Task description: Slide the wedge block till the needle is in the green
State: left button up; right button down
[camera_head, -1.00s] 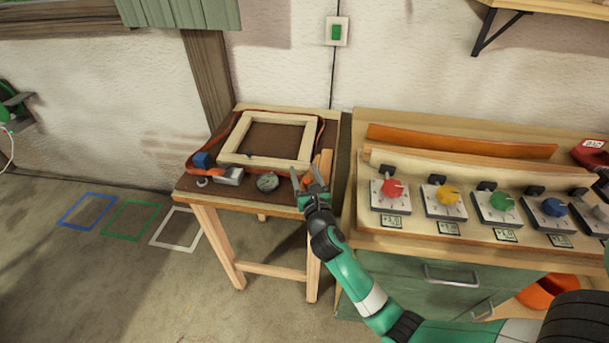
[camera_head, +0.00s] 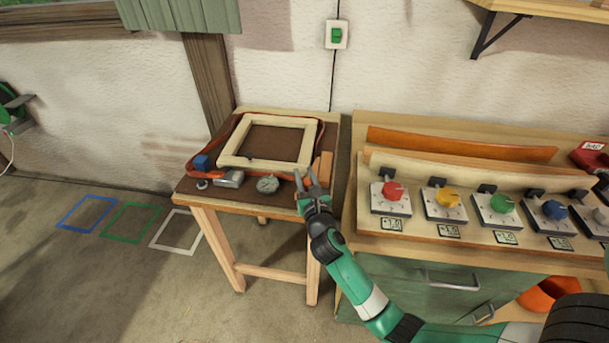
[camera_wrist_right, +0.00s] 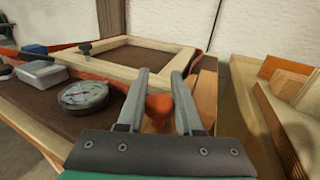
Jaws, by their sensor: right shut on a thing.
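The wooden frame (camera_head: 223,155) lies on the small table with a red strap (camera_head: 322,130) around it. A round dial gauge (camera_head: 267,184) is at the table's front, and it also shows in the right wrist view (camera_wrist_right: 84,94). Its needle and any green zone are too small to read. My right gripper (camera_head: 307,172) is at the frame's front right corner, right of the gauge. My left gripper is not in view.
A plain wooden piece (camera_head: 326,167) stands right beside my right gripper. The workbench with coloured knobs (camera_head: 393,190) stands close on the right.

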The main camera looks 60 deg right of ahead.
dwell(0.8)
jog(key=d, duration=0.2)
jog(key=w+d+p, duration=0.1)
jog(key=d, duration=0.1)
jog(key=shift+w+d, duration=0.2)
jog(key=shift+d, duration=0.15)
jog(key=c, duration=0.6)
grip_release()
jog(key=shift+a, duration=0.1)
jog(key=p+v, duration=0.3)
jog(key=v, duration=0.8)
jog(key=shift+s+a, duration=0.25)
jog(key=shift+s, duration=0.05)
jog(key=shift+w+r, duration=0.1)
jog(key=shift+w, duration=0.05)
